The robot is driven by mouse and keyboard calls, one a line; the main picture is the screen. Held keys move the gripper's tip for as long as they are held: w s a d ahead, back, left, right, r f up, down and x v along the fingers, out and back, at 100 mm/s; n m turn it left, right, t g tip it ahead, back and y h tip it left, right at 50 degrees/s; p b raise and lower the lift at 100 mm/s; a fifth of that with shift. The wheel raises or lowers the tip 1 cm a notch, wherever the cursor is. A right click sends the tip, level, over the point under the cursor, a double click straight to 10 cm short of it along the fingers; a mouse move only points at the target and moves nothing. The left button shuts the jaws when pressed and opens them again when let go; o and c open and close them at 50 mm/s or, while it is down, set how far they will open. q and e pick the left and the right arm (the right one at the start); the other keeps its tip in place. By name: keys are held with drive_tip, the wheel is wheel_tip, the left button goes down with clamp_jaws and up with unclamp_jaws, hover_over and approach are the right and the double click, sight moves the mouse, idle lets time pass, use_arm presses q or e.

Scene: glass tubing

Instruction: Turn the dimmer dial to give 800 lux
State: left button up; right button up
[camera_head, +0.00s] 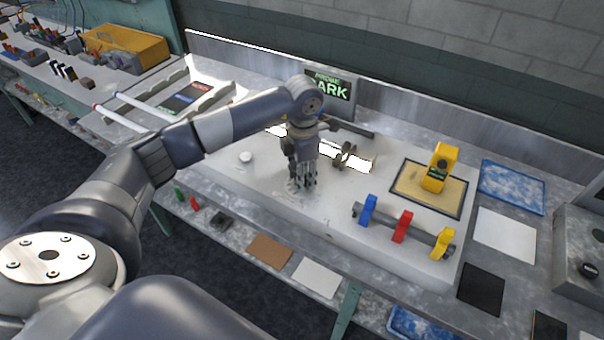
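My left gripper (303,184) points down over the white board (345,205), with its fingertips at or just above the surface. The fingers hide what is under them, so I cannot tell whether they are open or shut. A pale round shape partly shows around the fingertips; I cannot tell whether it is the dimmer dial. A small white knob (245,156) sits on the board to the left of the gripper. A dark display (333,88) at the back shows "PROBE" and green letters ending in "ARK", partly hidden by my arm. My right gripper is not in view.
A yellow meter (440,168) stands on a tan framed mat (415,190). Blue (368,210), red (402,227) and yellow (442,244) clamps sit on a bar at the front right. A bright glowing strip (345,156) lies behind the gripper. A grey box (575,235) stands far right.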

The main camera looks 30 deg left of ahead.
use_arm(q)
drive_tip(key=c, duration=0.4)
drive_tip(key=shift+o, duration=0.2)
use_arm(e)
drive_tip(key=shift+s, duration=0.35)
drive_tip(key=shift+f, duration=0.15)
use_arm(q)
drive_tip(key=n+b, duration=0.2)
drive_tip(key=n, duration=0.1)
drive_tip(key=shift+n+b, duration=0.35)
drive_tip(key=shift+n, duration=0.95)
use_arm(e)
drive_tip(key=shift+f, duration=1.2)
use_arm(q)
drive_tip(key=shift+r, duration=0.1)
drive_tip(key=o, duration=1.1)
